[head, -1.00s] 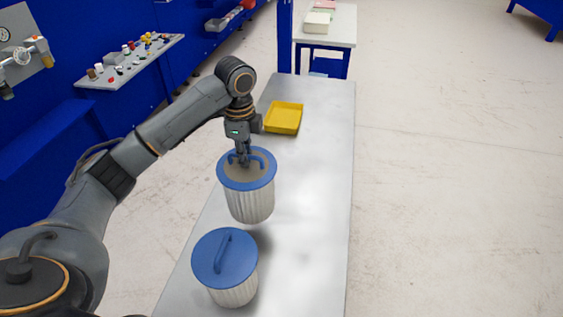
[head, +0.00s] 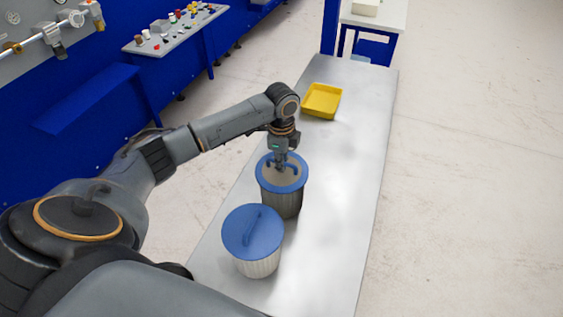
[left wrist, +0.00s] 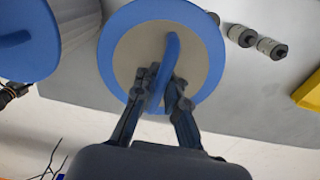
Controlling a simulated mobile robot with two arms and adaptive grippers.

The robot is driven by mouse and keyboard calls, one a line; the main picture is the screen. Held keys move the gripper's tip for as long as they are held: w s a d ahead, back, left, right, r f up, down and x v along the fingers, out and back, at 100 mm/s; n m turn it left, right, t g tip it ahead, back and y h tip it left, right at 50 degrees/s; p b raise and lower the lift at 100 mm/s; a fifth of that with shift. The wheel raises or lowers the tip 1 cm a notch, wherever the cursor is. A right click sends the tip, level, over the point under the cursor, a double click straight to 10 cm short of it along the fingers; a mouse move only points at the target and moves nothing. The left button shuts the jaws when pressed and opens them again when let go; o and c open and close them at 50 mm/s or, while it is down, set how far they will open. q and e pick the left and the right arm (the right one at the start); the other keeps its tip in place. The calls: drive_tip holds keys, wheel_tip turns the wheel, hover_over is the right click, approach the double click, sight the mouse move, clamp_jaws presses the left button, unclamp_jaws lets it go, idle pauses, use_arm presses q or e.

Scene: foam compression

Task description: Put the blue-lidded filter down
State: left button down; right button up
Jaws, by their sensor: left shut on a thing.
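My left gripper (head: 280,166) is shut on the blue handle of a filter (head: 283,202). This filter has a blue-rimmed lid with a grey-beige middle and a pleated side, and hangs upright over the metal table or stands on it; I cannot tell whether its base touches. In the left wrist view, both fingers (left wrist: 163,92) sit on either side of the handle on the round lid (left wrist: 120,48). A second filter (head: 257,264) with an all-blue lid stands on the table, nearer and slightly left. It shows at the left wrist view's upper left (left wrist: 75,22). My right gripper is out of view.
A yellow tray (head: 307,113) lies farther along the metal table (head: 350,150). Two small grey cylinders (left wrist: 270,48) show near the lid in the left wrist view. The table's right side is clear. A panel with coloured knobs (head: 168,35) stands at the left.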

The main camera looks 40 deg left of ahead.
use_arm(q)
drive_tip(key=c, duration=1.4)
unclamp_jaws()
wheel_tip(320, 180, up, 12)
drive_tip(key=b, duration=0.4)
